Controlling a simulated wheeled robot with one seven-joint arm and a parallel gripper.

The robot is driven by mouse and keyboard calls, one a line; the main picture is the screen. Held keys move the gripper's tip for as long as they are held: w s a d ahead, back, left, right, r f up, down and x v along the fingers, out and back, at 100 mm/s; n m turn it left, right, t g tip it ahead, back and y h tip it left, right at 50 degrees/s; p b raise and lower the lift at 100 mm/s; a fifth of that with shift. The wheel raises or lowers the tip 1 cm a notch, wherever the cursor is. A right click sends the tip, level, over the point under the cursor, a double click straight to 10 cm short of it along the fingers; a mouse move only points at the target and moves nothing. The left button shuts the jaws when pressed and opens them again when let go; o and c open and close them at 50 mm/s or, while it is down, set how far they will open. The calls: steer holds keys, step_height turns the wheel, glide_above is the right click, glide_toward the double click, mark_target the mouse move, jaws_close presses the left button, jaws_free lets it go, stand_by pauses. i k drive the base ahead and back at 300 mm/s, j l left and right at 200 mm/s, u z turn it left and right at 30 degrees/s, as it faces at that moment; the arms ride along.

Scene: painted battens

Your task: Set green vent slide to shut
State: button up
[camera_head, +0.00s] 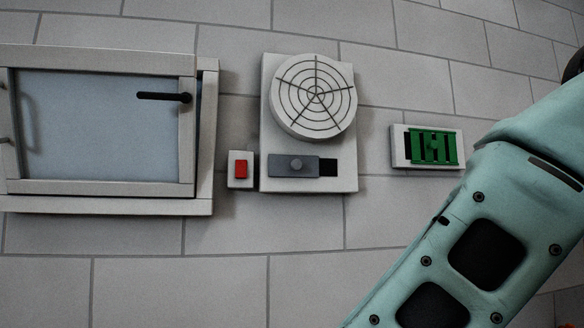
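The green vent slide (448,147) sits in a small white frame (399,158) on the wall, right of the middle. It is a green plate with upright bars and a small knob near its middle. Dark gaps show between some bars, and a dark strip shows at its left end. I cannot tell exactly how far the slide is across. My teal arm fills the lower right, close to the frame's right end in the picture. My gripper is not in view.
A round fan grille (315,97) is on a white panel with a grey slide (281,165) below it. A red switch (241,169) is beside that panel. A framed window (100,120) with a black handle (163,97) is at left. The wall below is bare.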

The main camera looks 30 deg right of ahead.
mark_target(429, 145)
steer(key=z, duration=1.4)
